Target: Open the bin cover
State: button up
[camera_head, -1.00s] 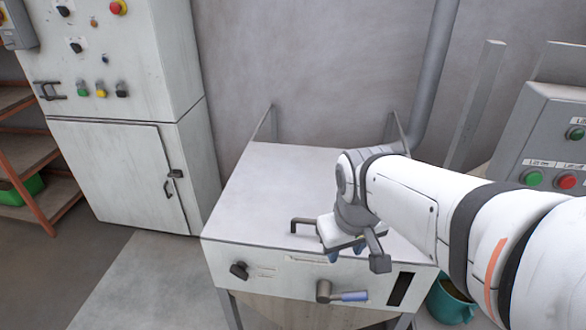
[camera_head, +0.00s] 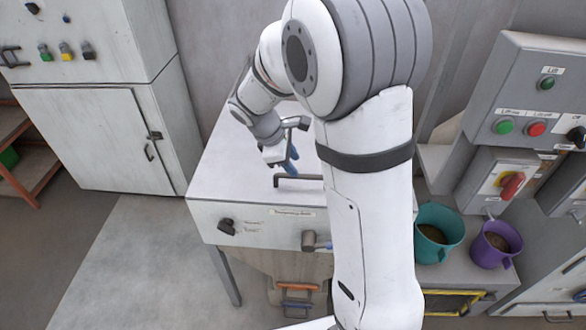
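The bin (camera_head: 260,222) is a white box on legs with a flat white cover (camera_head: 222,160). The cover lies closed. A dark bar handle (camera_head: 298,180) stands on the cover near its front edge. My gripper (camera_head: 289,163), with blue finger pads, is above the cover just behind the handle, and it looks empty. Whether the fingers touch the handle or how far apart they are is unclear. My arm hides the right part of the cover and the front panel. A grey lever (camera_head: 312,241) on the front panel is partly hidden by my arm.
A black knob (camera_head: 227,226) is on the bin front. A white cabinet (camera_head: 95,135) stands left. A teal bucket (camera_head: 437,235) and a purple bucket (camera_head: 494,245) stand right, below a grey control box (camera_head: 525,95). The floor (camera_head: 125,260) at left is clear.

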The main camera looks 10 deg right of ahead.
jog(key=shift+x, duration=2.3)
jog(key=shift+r, duration=0.1)
jog(key=shift+c, duration=0.3)
grip_shut()
